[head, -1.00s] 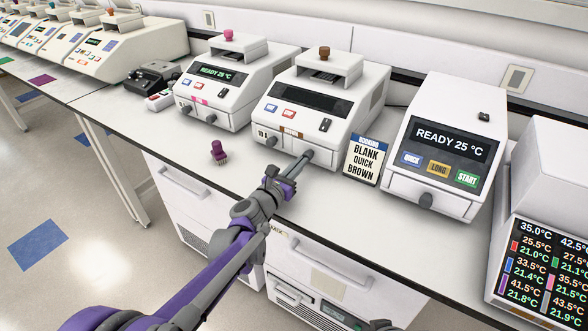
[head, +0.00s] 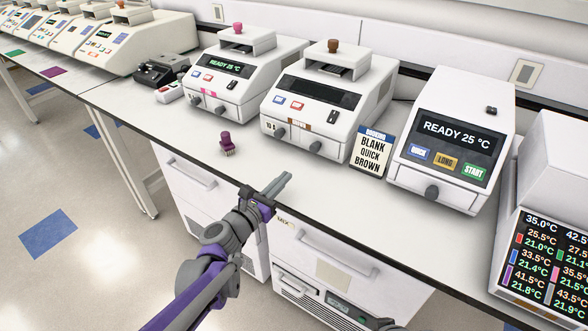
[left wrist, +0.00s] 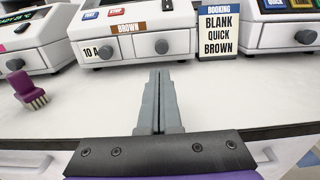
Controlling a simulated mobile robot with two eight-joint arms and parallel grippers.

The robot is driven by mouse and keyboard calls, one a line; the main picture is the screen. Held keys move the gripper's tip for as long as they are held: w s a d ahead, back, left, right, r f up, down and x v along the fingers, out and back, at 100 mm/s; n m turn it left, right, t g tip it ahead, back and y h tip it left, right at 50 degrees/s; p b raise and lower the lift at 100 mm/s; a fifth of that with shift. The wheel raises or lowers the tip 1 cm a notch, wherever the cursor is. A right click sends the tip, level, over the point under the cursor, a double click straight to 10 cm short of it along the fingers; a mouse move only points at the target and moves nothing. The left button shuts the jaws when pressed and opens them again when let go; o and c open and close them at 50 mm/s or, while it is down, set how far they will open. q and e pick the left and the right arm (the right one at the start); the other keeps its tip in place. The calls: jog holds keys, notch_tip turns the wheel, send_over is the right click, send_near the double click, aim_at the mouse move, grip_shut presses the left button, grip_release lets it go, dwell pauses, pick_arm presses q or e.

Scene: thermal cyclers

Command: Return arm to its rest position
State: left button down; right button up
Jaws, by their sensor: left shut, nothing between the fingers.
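My left gripper (head: 284,181) is over the front edge of the bench, in front of the brown-marked thermal cycler (head: 316,100). Its fingers are shut together with nothing between them. It touches nothing that I can see. The left wrist view also shows the closed fingers (left wrist: 158,98), pointing at the cycler's front drawers and knobs with bare bench between. My right gripper does not show clearly in any view.
A purple brush-like piece (head: 227,145) stands on the bench to the left of my gripper. A booking card (head: 371,153) leans beside the brown cycler. Other cyclers stand left (head: 225,82) and right (head: 448,150). A temperature display box (head: 545,262) stands at the far right.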

pick_arm(q)
jog(key=shift+v, duration=1.2)
jog(key=s+a+m+g+y+p, duration=0.25)
jog(key=s+m+g+p, duration=0.3)
jog(key=s+m, duration=1.1)
jog(key=s+a+f+m+g+y+p, duration=0.3)
jog(key=s+a+m+y, duration=0.5)
jog(key=s+a+m, duration=0.4)
jog(key=shift+s+a+f+g, duration=0.35)
jog(key=shift+s+a+f, duration=0.05)
jog(key=shift+a+f, duration=0.55)
